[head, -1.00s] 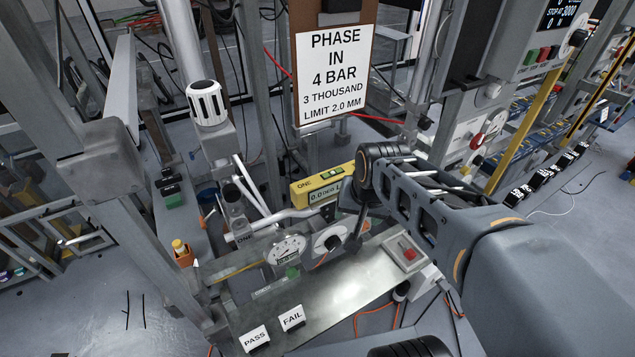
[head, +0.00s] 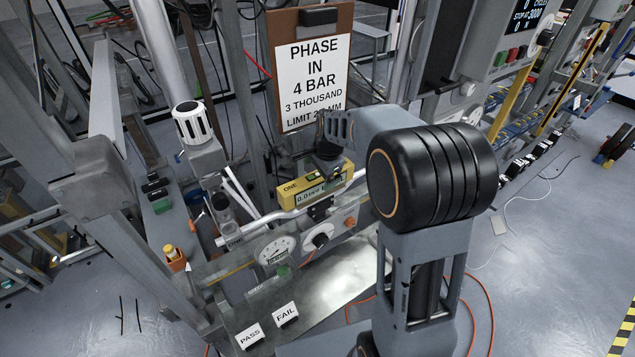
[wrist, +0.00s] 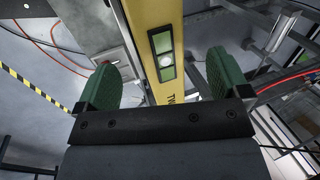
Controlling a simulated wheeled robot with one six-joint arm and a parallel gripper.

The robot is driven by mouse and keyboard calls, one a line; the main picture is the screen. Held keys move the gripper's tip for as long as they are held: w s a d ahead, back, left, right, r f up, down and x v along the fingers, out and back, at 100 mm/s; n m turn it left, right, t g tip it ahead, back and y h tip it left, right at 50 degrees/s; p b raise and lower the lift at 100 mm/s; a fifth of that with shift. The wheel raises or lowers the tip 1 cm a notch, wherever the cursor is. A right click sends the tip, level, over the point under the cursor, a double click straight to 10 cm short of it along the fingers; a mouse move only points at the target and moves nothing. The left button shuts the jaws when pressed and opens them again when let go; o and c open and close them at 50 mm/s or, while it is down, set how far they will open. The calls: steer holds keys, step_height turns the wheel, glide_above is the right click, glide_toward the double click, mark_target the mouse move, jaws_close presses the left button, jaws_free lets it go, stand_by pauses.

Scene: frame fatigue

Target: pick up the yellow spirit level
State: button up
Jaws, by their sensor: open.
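The yellow spirit level (head: 302,188) rests along a grey tube in the head view, with a small digital readout on its face. In the wrist view the level (wrist: 152,14) runs up the picture between the two green finger pads, with its green vial facing the camera. My gripper (wrist: 162,80) is open, one pad on each side of the level, with a gap at both sides. I cannot tell how far the fingertips reach down beside it. In the head view my gripper (head: 328,160) is over the level's right part and hides some of it.
A clipboard sign (head: 310,85) stands close behind the level. A round dial gauge (head: 275,249) and a knob panel (head: 320,240) are just below it. The PASS card (head: 250,337) and FAIL card (head: 286,313) stand on the metal bench. A white grooved cap (head: 188,122) is to the left.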

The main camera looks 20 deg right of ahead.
mark_target(318, 176)
steer(key=shift+p+x, duration=0.5)
steer(key=shift+x, duration=2.2)
steer(key=shift+s+d, duration=0.1)
steer(key=shift+s, duration=0.1)
steer(key=shift+c, duration=0.2)
steer(key=c, duration=1.4)
steer(key=shift+r, duration=0.55)
step_height(318, 176, up, 2)
steer(key=shift+r, duration=0.15)
steer(key=s+r+b, duration=0.1)
steer(key=s+r, duration=0.2)
steer(key=s, duration=0.1)
steer(key=s+r+b, duration=0.1)
steer(key=s+r, duration=0.2)
steer(key=s, duration=0.2)
steer(key=s+a+r+b, duration=0.1)
steer(key=s+r, duration=0.2)
steer(key=s, duration=0.2)
steer(key=shift+r, duration=0.3)
